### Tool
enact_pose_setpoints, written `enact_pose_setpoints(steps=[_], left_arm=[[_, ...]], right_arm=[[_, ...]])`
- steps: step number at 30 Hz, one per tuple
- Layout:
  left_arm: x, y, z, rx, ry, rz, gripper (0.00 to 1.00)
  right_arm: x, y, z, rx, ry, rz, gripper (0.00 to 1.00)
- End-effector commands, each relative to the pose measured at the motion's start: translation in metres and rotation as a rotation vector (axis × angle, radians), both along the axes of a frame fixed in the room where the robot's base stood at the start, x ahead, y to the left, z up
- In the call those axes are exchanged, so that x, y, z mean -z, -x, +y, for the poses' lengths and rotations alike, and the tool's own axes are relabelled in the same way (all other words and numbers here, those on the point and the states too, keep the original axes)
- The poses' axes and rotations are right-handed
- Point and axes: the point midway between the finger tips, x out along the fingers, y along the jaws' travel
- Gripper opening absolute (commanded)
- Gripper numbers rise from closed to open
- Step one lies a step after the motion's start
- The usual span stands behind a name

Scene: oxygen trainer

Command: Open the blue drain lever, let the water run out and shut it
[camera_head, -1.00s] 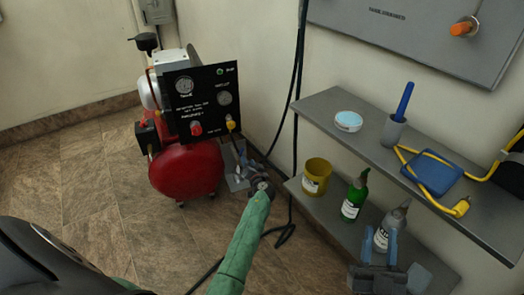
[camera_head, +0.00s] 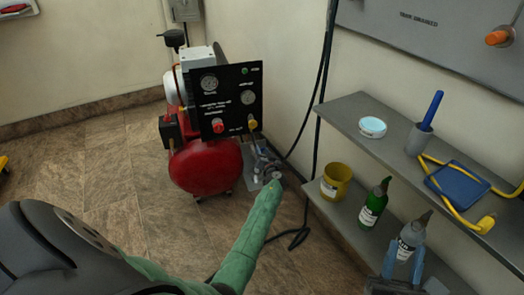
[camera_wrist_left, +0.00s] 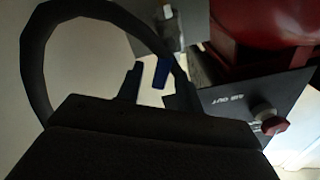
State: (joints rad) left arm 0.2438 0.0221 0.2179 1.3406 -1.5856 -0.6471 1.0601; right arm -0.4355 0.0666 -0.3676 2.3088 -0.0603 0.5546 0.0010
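The blue drain lever (camera_wrist_left: 160,72) shows in the left wrist view, between the two dark fingers of my left gripper (camera_wrist_left: 157,88). Gaps show beside the lever, so the gripper looks open and not closed on it. In the head view my left gripper (camera_head: 262,158) is low at the right side of the compressor's red tank (camera_head: 206,167), at the end of the green-sleeved arm. The lever cannot be made out there. I cannot see any running water.
The black panel (camera_head: 231,100) with gauges and knobs stands above the tank. A red knob (camera_wrist_left: 272,123) by "AIR OUT" is close in the wrist view. Black hoses hang by the wall. Shelves (camera_head: 350,113) at right hold a yellow cup (camera_head: 336,182) and bottles (camera_head: 373,205).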

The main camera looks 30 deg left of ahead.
Motion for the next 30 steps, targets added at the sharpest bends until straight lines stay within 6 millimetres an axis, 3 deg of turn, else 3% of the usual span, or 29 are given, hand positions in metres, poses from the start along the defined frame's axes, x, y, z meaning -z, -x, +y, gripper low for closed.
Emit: enact_pose_setpoints(steps=[13, 19, 30], left_arm=[[-0.0002, -0.0076, 0.0091, 0.0, 0.0, 0.0, 0.36], [0.0, -0.0075, 0.009, 0.0, -0.001, 0.001, 0.0], [0.0015, -0.0083, 0.0083, 0.0, -0.016, 0.019, 0.0]], right_arm=[[-0.0019, 0.0003, 0.0001, -0.001, 0.0, -0.004, 0.36], [-0.0018, 0.0002, 0.0001, 0.0, -0.001, -0.004, 0.36], [-0.0089, 0.0075, -0.0026, 0.004, -0.012, -0.049, 0.36]])
